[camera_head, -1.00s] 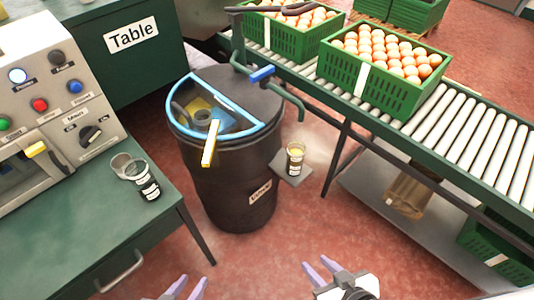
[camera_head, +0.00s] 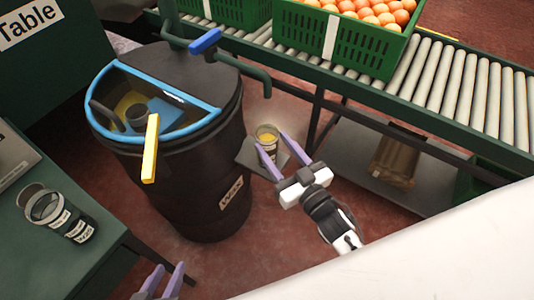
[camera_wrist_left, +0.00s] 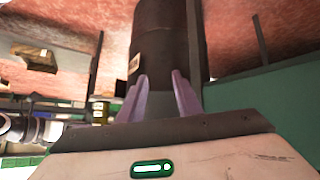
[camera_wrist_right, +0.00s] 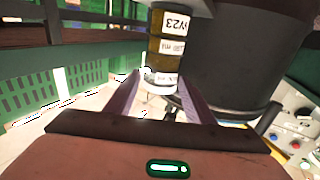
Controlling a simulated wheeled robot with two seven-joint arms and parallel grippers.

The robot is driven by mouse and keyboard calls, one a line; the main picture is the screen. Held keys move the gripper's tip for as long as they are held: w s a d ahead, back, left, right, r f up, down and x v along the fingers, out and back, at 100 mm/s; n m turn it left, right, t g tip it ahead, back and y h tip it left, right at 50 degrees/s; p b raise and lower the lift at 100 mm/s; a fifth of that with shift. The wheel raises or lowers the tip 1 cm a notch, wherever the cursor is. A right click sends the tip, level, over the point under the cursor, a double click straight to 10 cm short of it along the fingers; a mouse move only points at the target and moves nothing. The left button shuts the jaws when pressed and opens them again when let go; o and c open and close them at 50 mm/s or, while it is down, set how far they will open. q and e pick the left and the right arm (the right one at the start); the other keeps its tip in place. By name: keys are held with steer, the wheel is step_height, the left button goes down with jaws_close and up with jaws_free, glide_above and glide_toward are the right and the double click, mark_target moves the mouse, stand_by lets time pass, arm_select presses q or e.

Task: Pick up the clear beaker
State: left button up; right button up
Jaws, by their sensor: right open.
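A clear beaker with yellow contents and white labels (camera_head: 267,136) stands on a small grey plate (camera_head: 245,152) beside the black barrel. It shows large in the right wrist view (camera_wrist_right: 168,45). My right gripper (camera_head: 272,150) is open, its fingertips on either side of this beaker or just short of it; I cannot tell whether they touch it. A clear beaker (camera_head: 42,204) that looks empty stands on the green table at left, against a dark-filled labelled one (camera_head: 78,229). My left gripper (camera_head: 165,272) is open and empty at the bottom edge, apart from both.
The black barrel (camera_head: 215,175) with blue-rimmed lid and yellow handle (camera_head: 150,148) stands between table and beaker. A roller conveyor (camera_head: 455,95) with green crates (camera_head: 290,35) runs behind. A brown package (camera_head: 395,160) lies on the lower shelf. Red floor is free in front.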

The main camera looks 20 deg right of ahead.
mark_target(262, 131)
steer(key=w, duration=0.2)
steer(key=w+a+b, duration=0.1)
steer(key=w, duration=0.2)
steer(key=w+b, duration=0.1)
steer(key=w, duration=0.2)
steer(key=shift+a+f, duration=0.35)
steer(key=shift+a, duration=0.05)
steer(key=shift+r, duration=0.1)
steer(key=c, duration=1)
